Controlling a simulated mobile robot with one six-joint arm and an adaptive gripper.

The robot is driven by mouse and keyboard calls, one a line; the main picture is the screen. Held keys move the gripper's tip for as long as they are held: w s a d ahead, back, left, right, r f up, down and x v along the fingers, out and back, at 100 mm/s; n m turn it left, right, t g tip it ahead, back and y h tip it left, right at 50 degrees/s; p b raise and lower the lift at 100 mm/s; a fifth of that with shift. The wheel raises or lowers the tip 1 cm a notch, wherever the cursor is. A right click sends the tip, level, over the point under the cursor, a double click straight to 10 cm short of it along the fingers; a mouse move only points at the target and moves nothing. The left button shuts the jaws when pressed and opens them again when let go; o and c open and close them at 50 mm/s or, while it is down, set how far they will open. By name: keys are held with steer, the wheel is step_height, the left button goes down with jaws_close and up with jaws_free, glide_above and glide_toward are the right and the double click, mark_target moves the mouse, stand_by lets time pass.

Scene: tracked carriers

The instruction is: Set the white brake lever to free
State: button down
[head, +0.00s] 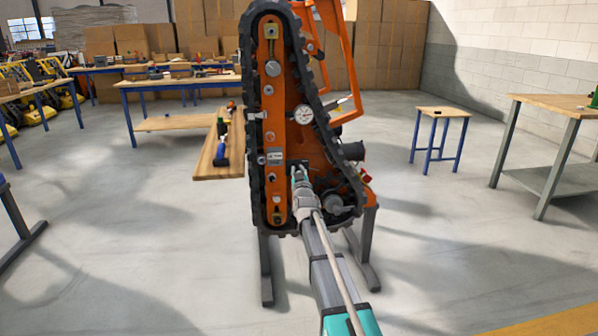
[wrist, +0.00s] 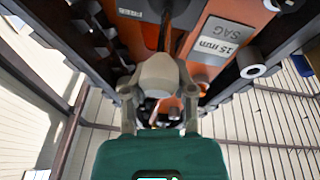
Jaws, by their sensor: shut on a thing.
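The orange tracked carrier (head: 272,95) stands upright on grey legs in the middle of the head view, with a black tread around it. My gripper (head: 298,173) is at its lower front, by a small dark plate. In the wrist view my gripper (wrist: 158,112) has its two grey fingers closed around a small whitish piece (wrist: 151,104), which I take for the white brake lever. The fingers hide most of it, and its setting cannot be read. A label reading "15 mm SAG" (wrist: 221,40) shows on the orange frame.
A round white gauge (head: 303,114) and a white-tipped rod (head: 343,100) are higher on the carrier. A wooden bench (head: 205,165) with tools stands behind left. A small stool (head: 443,111) and a workbench (head: 560,104) stand right.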

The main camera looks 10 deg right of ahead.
steer(key=shift+d, duration=0.25)
stand_by(0.6)
steer(key=c, duration=0.8)
jaws_free()
steer(key=shift+s, duration=0.1)
steer(key=o, duration=0.4)
steer(key=shift+a, duration=0.1)
